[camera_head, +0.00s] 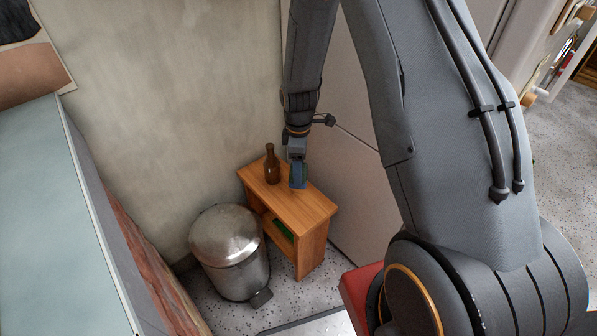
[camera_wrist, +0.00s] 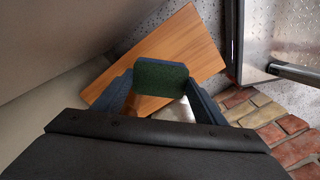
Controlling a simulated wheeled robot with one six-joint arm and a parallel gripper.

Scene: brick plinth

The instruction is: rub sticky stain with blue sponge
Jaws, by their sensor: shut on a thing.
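My gripper (camera_head: 297,160) hangs over the small wooden stand (camera_head: 309,207) and points down. It is shut on the blue sponge (camera_head: 298,178), which shows a blue face and a green edge in the head view. In the wrist view the sponge's dark green side (camera_wrist: 160,77) faces the camera between the two fingers. The stand's wooden top (camera_wrist: 190,50) lies beyond it. I cannot tell whether the sponge touches the top. I see no sticky stain in either view; the sponge and gripper hide part of the top.
A brown bottle (camera_head: 271,165) stands on the stand's top, just left of the sponge. A green thing (camera_head: 283,230) lies on the lower shelf. A metal pedal bin (camera_head: 230,253) stands at the front left. Walls close in behind and to the right. Bricks (camera_wrist: 275,125) show in the wrist view.

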